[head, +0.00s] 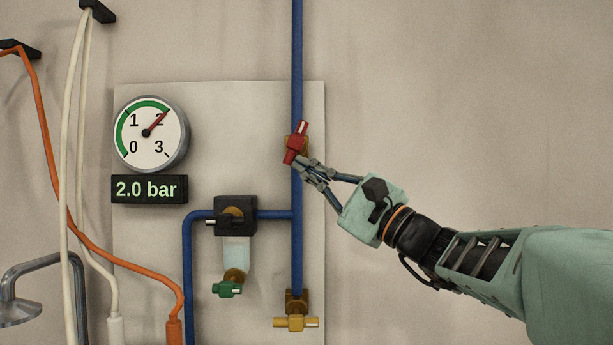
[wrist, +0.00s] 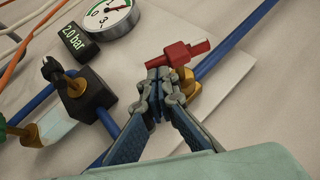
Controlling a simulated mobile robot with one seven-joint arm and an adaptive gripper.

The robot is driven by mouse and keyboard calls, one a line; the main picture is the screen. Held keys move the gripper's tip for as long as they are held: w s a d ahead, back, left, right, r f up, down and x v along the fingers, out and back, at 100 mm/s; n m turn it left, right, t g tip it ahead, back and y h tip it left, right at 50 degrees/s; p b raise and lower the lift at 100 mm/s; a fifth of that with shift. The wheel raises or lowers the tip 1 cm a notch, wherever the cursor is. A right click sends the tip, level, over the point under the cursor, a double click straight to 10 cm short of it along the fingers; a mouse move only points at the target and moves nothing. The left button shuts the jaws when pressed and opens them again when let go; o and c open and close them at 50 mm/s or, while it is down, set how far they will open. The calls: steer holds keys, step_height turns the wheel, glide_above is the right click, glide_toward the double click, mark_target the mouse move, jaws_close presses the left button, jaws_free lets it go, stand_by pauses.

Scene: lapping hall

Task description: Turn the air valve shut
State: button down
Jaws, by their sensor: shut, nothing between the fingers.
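A red valve handle (head: 296,143) sits on a brass body on the vertical blue pipe (head: 297,60). The handle lies nearly along the pipe, its top tilted a little to the right. It also shows in the wrist view (wrist: 178,54). My gripper (head: 308,167) comes in from the right, its fingertips together and empty, close to the handle's lower end. In the wrist view the fingertips (wrist: 158,82) are just below the handle; I cannot tell whether they touch. The round gauge (head: 150,145) points near 2 and the display (head: 150,189) reads 2.0 bar.
A black regulator (head: 235,215) with a clear bowl and green tap (head: 228,289) is lower left. A yellow handle (head: 296,323) is at the pipe's lower end. Orange (head: 125,256) and white cables hang at the left. The wall right of the panel is bare.

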steer(key=shift+a+f+m+t+b, duration=0.2)
steer(key=shift+m+t+b, duration=0.25)
steer(key=shift+b, duration=0.55)
steer(key=shift+a+f+b, duration=0.1)
steer(key=shift+a+b, duration=0.9)
steer(key=shift+b, duration=1.45)
steer(key=shift+a+b, duration=0.5)
steer(key=shift+b, duration=0.4)
steer(key=shift+a+r+b, duration=0.45)
steer(key=shift+a+b, duration=0.2)
steer(key=shift+b, duration=0.4)
stand_by(1.1)
